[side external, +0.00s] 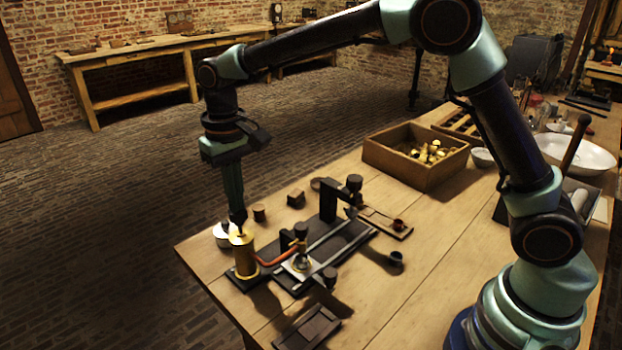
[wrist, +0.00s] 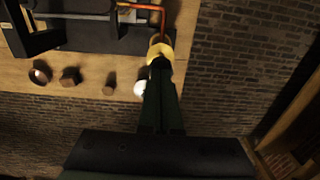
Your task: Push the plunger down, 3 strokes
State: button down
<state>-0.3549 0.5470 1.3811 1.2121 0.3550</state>
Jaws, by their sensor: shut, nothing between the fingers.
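A brass cylinder (side external: 245,257) stands upright near the table's front left corner, on a dark base. It also shows in the wrist view (wrist: 160,52), just beyond my fingertips. My gripper (side external: 238,226) is shut, empty and pointing down, with its tips at the top of the cylinder. In the wrist view my gripper (wrist: 158,66) hides part of the cylinder top. The plunger is not clearly distinguishable there, and I cannot tell whether the tips touch it. A red tube (side external: 278,259) runs from the cylinder to the dark apparatus on its right.
A pale round object (side external: 222,236) stands close behind the cylinder. Two small brown blocks (side external: 295,199) lie farther back. The dark clamp-like apparatus (side external: 328,206) fills the middle. A wooden box (side external: 390,166) of brass parts stands behind. A dark tray (side external: 307,328) lies at the front.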

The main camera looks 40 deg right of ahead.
jog(key=shift+f, duration=1.15)
notch_tip(320, 180, up, 14)
jog(key=shift+r, duration=0.25)
jog(key=shift+d, duration=0.1)
